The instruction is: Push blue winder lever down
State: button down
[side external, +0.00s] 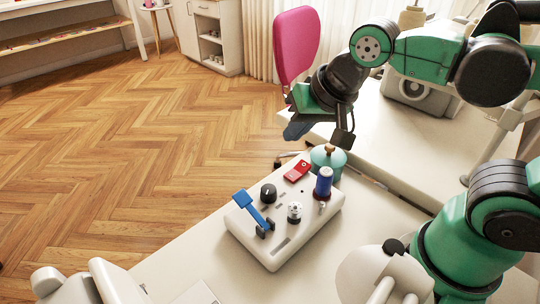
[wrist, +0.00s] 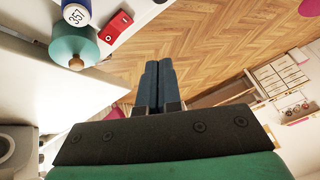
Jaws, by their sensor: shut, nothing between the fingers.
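The blue winder lever (side external: 254,211) stands tilted up from the front left of a white winder box (side external: 297,241) in the side view. Its blue end points up and to the left. My gripper (side external: 298,130) is above and behind the box, well apart from the lever. Its dark blue fingers (wrist: 157,84) are shut with nothing between them in the wrist view. The lever is not visible in the wrist view.
On or by the box are a black knob (side external: 268,193), a blue spool (side external: 323,182), a red item (side external: 297,171) and a teal round container (side external: 327,160). A pink chair (side external: 297,42) stands behind. The wooden floor left of the table is clear.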

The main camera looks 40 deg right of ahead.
aim_at(242, 196)
jog(key=s+a+r+m+g, duration=0.1)
jog(key=s+a+r+m, duration=0.2)
jog(key=m, duration=1)
jog(key=shift+s+a+r+g, duration=0.15)
jog(key=shift+a+r+g, duration=0.25)
jog(key=shift+a+r, duration=1.6)
jog(key=shift+a+f, duration=0.85)
jog(key=shift+f, duration=0.05)
jog(key=x, duration=1.4)
jog(key=shift+d, duration=0.25)
